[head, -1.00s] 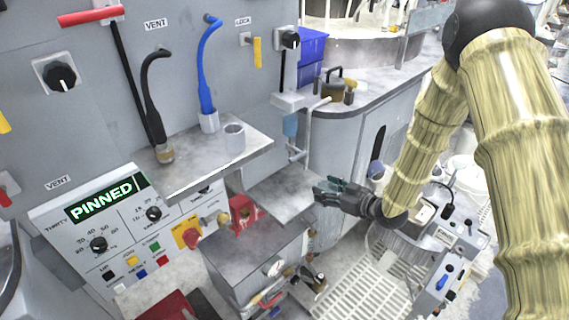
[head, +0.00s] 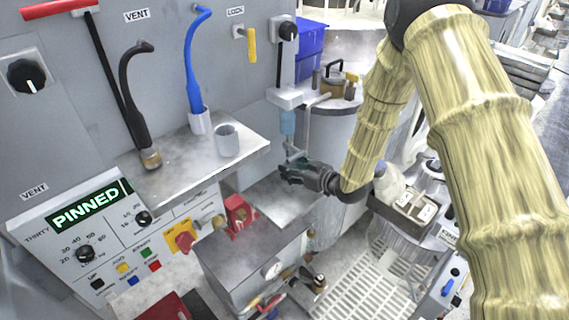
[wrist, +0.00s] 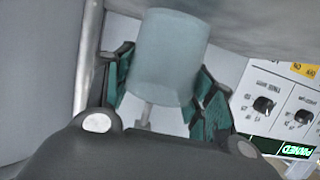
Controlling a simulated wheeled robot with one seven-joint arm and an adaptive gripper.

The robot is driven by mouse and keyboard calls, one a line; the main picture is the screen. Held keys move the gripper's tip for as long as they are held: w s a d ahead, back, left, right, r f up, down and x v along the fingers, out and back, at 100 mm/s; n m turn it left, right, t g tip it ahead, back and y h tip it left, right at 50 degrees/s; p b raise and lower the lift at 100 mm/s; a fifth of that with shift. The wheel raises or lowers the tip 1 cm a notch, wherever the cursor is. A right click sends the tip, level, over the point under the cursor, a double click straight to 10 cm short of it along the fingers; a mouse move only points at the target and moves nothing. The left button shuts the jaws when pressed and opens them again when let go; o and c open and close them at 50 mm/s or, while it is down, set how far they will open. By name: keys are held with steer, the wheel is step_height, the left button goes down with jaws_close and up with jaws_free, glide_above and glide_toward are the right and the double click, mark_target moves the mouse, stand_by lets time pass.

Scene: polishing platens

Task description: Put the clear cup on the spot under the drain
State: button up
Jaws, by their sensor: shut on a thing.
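The clear cup (wrist: 168,55) is a translucent pale blue-grey cylinder in the wrist view. My gripper (wrist: 160,90) is shut on it, with a dark green finger on each side. In the head view my gripper (head: 287,172) is over the small grey platform (head: 278,196), below the wall unit. I cannot make out the cup there. The head view has a pale pipe (head: 294,152) just above my fingers. Contact between cup and platform is unclear.
A grey shelf (head: 190,165) at the left bears a grey cup (head: 227,140) and a holder with a blue hose (head: 194,70). A red block (head: 238,214) stands left of the platform.

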mark_target(288, 166)
steer(key=x, duration=0.3)
steer(key=shift+w+d+f+b, duration=0.15)
steer(key=shift+w+d+b, duration=0.1)
steer(key=shift+b, duration=0.1)
steer(key=shift+s+r, duration=0.2)
steer(key=shift+r, duration=0.1)
steer(key=shift+a, duration=0.15)
steer(key=shift+w+a+f, duration=0.1)
steer(key=shift+f, duration=0.2)
steer(key=o, duration=1.1)
steer(key=shift+r, duration=0.1)
steer(key=shift+r, duration=0.15)
steer(key=b+v, duration=0.1)
steer(key=v, duration=1.1)
steer(key=shift+r, duration=0.1)
